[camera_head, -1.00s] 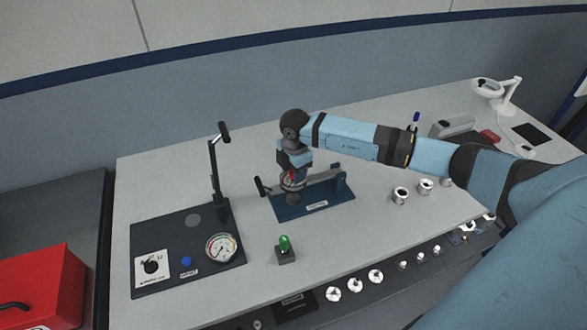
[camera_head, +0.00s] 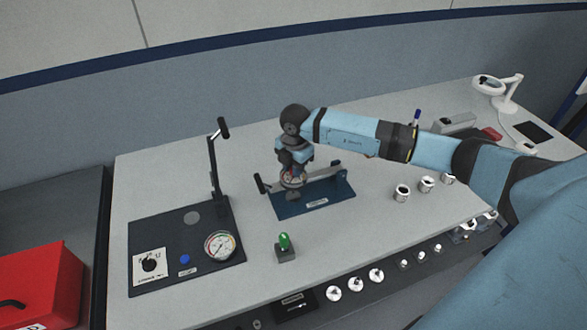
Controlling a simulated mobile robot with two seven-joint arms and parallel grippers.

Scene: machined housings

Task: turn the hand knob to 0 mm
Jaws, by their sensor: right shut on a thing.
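My right gripper (camera_head: 292,190) points down over the left part of a blue-based fixture (camera_head: 325,203) on the bench. It is shut on a dark round part there, the hand knob (camera_head: 293,196), which shows only in part beneath the wrist. The fixture's long grey bar runs to an upright at its right end, and a small black handle sticks out at its left end. The scale and its reading are too small to tell. My left gripper is not in view.
Left of the fixture is a dark panel with a dial gauge (camera_head: 220,246), a lever (camera_head: 216,165), a rotary switch (camera_head: 149,265) and a blue button (camera_head: 184,259). A green-topped block (camera_head: 285,245) stands in front. Machined housings (camera_head: 402,193) lie to the right. A red box (camera_head: 38,287) is at far left.

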